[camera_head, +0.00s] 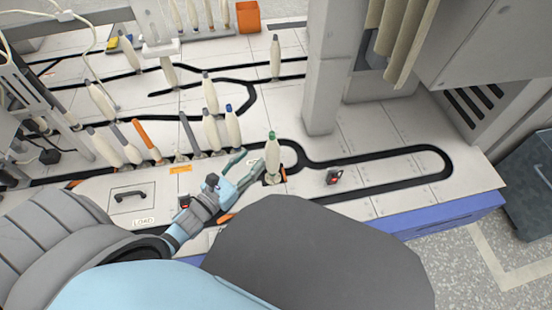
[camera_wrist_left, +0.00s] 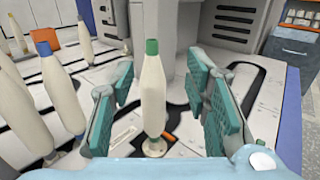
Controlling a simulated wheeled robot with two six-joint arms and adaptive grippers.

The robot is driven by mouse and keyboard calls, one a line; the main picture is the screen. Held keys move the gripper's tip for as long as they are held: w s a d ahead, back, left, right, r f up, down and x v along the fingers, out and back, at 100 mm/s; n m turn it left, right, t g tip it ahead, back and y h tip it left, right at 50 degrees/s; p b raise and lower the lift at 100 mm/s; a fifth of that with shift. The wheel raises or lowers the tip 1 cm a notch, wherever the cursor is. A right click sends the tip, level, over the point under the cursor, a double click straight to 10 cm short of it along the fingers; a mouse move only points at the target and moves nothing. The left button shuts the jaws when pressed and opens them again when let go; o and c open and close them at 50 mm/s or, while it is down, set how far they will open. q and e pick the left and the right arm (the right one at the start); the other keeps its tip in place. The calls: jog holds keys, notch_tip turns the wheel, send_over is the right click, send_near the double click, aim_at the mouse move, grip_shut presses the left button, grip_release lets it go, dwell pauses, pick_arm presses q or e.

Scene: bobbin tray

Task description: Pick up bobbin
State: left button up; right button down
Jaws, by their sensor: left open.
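A cream bobbin with a green top (camera_head: 273,152) stands upright on a small round base on the white table in the head view. In the left wrist view the same bobbin (camera_wrist_left: 153,92) stands between my gripper's two green-padded fingers, with a gap on each side. My left gripper (camera_head: 251,164) comes in from the left, low beside the bobbin. It is open and not closed on it. My right gripper is not in view.
Several other bobbins, one with a blue top (camera_head: 232,127), stand in rows to the left and behind. A grey pillar (camera_head: 322,70) rises behind right. A small black and red device (camera_head: 333,177) sits right. An orange box (camera_head: 248,18) is at the back.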

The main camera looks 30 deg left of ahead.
aim_at(270, 136)
pick_arm(q)
jog(key=x, duration=0.3)
jog(key=b+x, duration=0.1)
jog(key=x, duration=0.3)
jog(key=a+x, duration=0.1)
jog(key=x, duration=0.3)
jog(key=shift+w+b, duration=0.3)
jog(key=shift+b, duration=0.05)
jog(key=shift+w+d, duration=0.1)
jog(key=shift+w, duration=0.25)
grip_shut()
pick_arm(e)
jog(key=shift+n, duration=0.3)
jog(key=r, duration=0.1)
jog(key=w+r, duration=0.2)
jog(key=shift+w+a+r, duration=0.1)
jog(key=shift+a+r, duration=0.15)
